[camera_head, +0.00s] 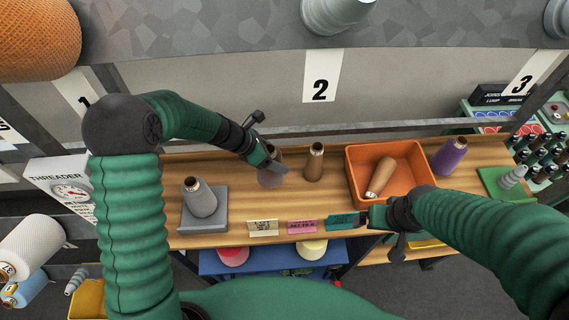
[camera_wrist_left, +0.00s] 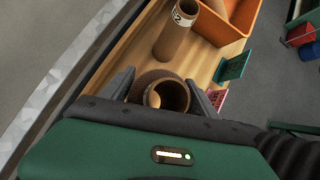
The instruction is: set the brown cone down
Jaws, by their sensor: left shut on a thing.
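My left gripper (camera_head: 269,160) is shut on a dark brown cone (camera_head: 270,179), which is upright over the wooden shelf, left of another brown cone. In the left wrist view the held brown cone (camera_wrist_left: 160,91) sits between the two fingers (camera_wrist_left: 163,97), its open top facing the camera. I cannot tell whether its base touches the shelf. My right gripper (camera_head: 364,218) is at the shelf's front edge beside a teal card; its jaw opening cannot be made out.
The standing brown cone (camera_head: 314,162) is close on the right. An orange bin (camera_head: 410,150) holds a tan cone (camera_head: 380,178). A grey cone (camera_head: 200,199) stands on a grey pad (camera_head: 217,221) at left. A purple cone (camera_head: 449,156) stands right. Small cards (camera_head: 302,227) line the front edge.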

